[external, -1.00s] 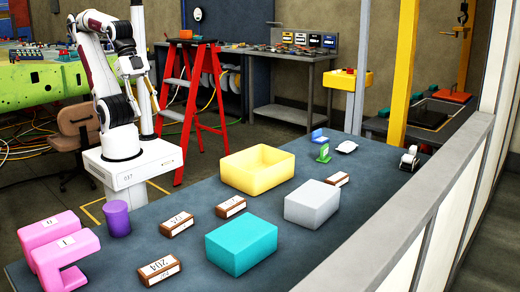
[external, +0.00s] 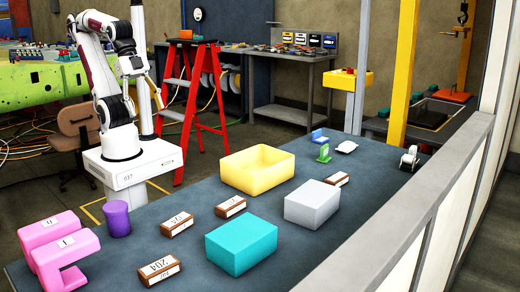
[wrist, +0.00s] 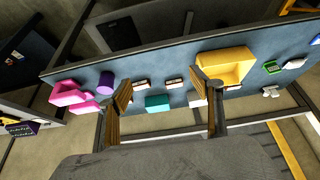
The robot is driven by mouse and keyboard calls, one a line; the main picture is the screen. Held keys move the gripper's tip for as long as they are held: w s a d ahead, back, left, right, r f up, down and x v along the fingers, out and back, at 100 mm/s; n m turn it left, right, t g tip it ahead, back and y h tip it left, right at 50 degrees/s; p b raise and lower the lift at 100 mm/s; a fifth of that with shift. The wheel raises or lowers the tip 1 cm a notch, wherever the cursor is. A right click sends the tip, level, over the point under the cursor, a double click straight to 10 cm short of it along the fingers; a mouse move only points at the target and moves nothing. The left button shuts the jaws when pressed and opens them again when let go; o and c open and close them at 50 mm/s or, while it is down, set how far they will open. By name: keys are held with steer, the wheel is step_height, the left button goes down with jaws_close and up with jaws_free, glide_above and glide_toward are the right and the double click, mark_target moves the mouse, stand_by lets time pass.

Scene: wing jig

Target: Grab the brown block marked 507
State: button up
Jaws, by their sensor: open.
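Several brown blocks with white labels lie on the blue-grey table. The front one (external: 160,269) seems to read 204. Another (external: 177,224) lies behind it with a hard-to-read label. A third (external: 230,207) lies in front of the yellow bin, and a fourth (external: 337,180) is partly hidden behind the grey box. I cannot make out 507 on any. In the wrist view two blocks (wrist: 142,84) (wrist: 175,83) show between my fingers. My gripper (wrist: 165,88) is open and empty, high above the table. Externally, it is raised at the left, clear of all blocks.
A yellow bin (external: 257,184), a grey box (external: 312,213) and a teal box (external: 241,254) stand among the blocks. Pink bracket shapes (external: 62,252) and a purple cylinder (external: 117,219) are at the left. Small green and white items lie at the far end.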

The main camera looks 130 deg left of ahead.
steer(key=o, duration=0.3)
steer(key=w+a+r+m+t+y, duration=0.2)
steer(key=w+a+r+m, duration=0.2)
steer(key=w+a+m, duration=0.55)
steer(key=w+a+r+m+t+y, duration=0.1)
steer(key=w+a+r+m+t, duration=0.15)
steer(key=w+a, duration=0.85)
steer(key=w+a+r+m+t+y, duration=0.2)
steer(key=w+a+r+m, duration=0.25)
steer(key=w, duration=1.15)
steer(key=w+a+f+m+h, duration=0.1)
steer(key=w+a+f+m, duration=0.35)
steer(key=w+m, duration=0.2)
steer(key=w+a+f+m+h, duration=0.1)
steer(key=a+f+m+h, duration=0.2)
steer(key=f+m, duration=0.4)
steer(key=w+a+f+m+h, duration=0.1)
steer(key=a+f+m+h, duration=0.2)
steer(key=f, duration=1)
steer(key=a+m, duration=0.2)
steer(key=m, duration=0.3)
steer(key=shift+a, duration=0.2)
